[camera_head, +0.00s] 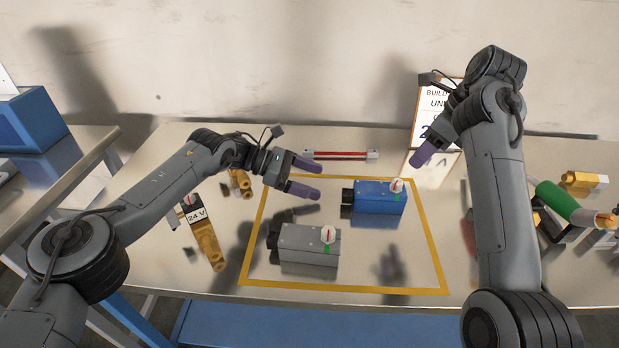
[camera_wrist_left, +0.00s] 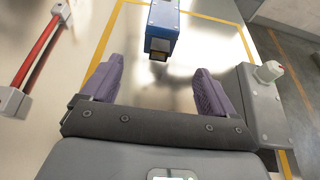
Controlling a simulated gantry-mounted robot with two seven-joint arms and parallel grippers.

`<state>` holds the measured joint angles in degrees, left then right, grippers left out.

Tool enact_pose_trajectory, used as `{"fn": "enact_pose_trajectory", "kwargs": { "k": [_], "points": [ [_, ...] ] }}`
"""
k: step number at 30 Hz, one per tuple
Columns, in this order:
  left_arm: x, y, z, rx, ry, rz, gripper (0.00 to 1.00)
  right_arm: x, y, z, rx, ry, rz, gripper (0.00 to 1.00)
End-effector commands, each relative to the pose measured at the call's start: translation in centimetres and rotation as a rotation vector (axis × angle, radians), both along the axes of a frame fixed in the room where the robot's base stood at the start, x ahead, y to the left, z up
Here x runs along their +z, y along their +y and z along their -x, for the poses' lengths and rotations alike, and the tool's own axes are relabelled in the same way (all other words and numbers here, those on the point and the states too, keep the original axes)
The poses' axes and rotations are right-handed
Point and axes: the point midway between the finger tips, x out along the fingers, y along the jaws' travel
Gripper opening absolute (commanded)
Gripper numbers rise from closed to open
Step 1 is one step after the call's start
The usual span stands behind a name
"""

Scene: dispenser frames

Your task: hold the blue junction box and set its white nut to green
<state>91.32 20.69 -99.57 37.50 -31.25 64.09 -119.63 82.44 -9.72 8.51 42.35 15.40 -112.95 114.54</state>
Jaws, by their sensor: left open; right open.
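The blue junction box (camera_head: 375,199) lies inside the yellow taped square, with a dark connector on its left end. Its white nut (camera_head: 397,186) carries a red mark, with a green patch just below; where the mark points is too small to tell. My left gripper (camera_head: 318,180) is open and empty, left of the box. In the left wrist view the blue box (camera_wrist_left: 162,28) is ahead, its dark end facing the gap between the purple fingers (camera_wrist_left: 158,80), not between them. My right gripper (camera_head: 430,146) is raised behind and right of the box, open, partly hidden by my arm.
A grey box (camera_head: 308,246) with its own white nut lies in front, close beside my left gripper's right-hand finger in the left wrist view (camera_wrist_left: 265,110). A red bar (camera_head: 341,155) lies behind. A sign (camera_head: 438,112), brass parts (camera_head: 208,245) and a green cylinder (camera_head: 560,203) surround the square.

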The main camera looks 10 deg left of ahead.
Motion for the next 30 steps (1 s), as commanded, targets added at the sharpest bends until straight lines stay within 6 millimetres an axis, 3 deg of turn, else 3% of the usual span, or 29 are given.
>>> {"fn": "enact_pose_trajectory", "kwargs": {
  "k": [5, 18, 30],
  "points": [
    [-0.9, -1.4, -0.1, -0.006, -0.004, -0.005, 0.88, 0.0, 0.0, 0.0, 0.0, 0.0, 0.0, 0.43],
    [-3.4, -7.4, -0.6, -0.005, -0.003, -0.004, 0.88, 0.0, 0.0, 0.0, 0.0, 0.0, 0.0, 0.43],
    [-4.3, -9.5, -0.9, -0.002, -0.003, -0.004, 0.88, 0.0, 0.0, 0.0, 0.0, 0.0, 0.0, 0.43]
  ]
}}
